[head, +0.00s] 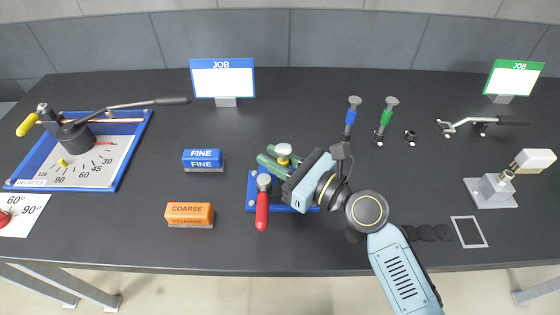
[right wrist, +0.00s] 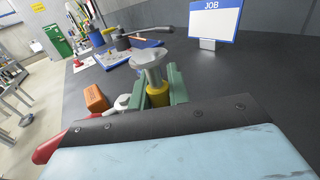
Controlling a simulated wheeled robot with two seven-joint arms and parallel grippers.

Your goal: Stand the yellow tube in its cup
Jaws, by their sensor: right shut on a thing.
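A small empty black cup (head: 410,136) stands right of the green tube (head: 386,118) and the blue tube (head: 351,116), which stand upright. My left gripper is not in view.
A bending tool in a blue tray (head: 128,153) is far left. A lever tool (head: 484,121) is at right.

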